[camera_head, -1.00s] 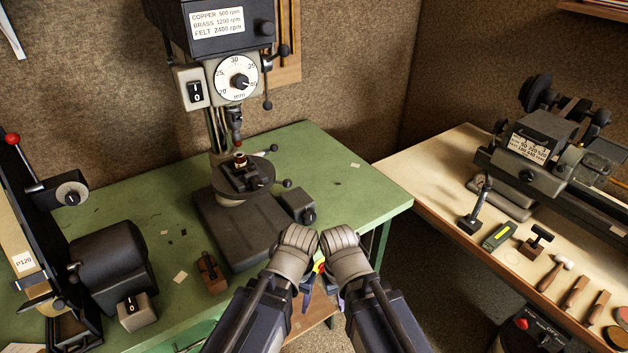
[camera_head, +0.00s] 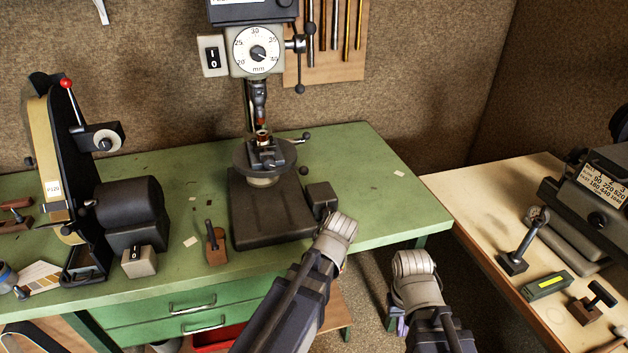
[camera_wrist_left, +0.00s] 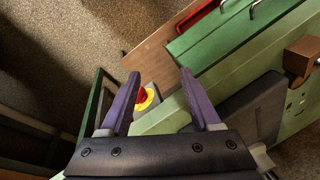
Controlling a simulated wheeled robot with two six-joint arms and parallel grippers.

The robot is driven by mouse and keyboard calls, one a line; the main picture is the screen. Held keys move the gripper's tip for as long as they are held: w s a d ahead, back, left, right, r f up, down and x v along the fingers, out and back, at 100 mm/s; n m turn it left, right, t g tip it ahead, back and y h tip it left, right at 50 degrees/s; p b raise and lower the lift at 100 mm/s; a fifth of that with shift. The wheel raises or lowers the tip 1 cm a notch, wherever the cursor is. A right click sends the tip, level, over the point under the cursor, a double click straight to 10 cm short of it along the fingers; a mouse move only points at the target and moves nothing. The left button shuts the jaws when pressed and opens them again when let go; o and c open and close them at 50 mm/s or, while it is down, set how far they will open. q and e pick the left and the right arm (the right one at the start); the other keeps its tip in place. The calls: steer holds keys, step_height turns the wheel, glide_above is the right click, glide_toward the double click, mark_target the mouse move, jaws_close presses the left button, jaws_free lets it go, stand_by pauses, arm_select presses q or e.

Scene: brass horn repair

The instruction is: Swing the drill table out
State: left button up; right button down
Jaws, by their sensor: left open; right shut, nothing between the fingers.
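The drill table (camera_head: 240,157) is a round dark plate on the drill press column, above the heavy base (camera_head: 265,215). A small vise (camera_head: 266,156) with a brass-coloured part sits on it, under the chuck (camera_head: 258,98). A lever with a ball end (camera_head: 305,137) and a dark knob (camera_head: 304,171) show at its right side. My right gripper (camera_head: 399,322) is shut and empty, low beyond the bench edge.
A belt sander (camera_head: 130,205) stands on the green bench's left. A red and yellow button (camera_wrist_left: 146,97) shows below my left gripper. A wooden bench (camera_head: 470,200) with tools stands right. The green bench's right end is mostly clear.

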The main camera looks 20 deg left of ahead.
arm_select(q)
steer(key=w+a+r+n+t+y+b, duration=0.1)
steer(key=w+a+r+n+t+y, duration=0.1)
steer(key=w+a+r+n+y, duration=0.45)
steer(key=w+d+r+n+t+y, duration=0.4)
steer(key=w+r+y, duration=0.3)
steer(key=r, duration=0.5)
steer(key=shift+w+r, duration=0.4)
steer(key=shift+w, duration=0.6)
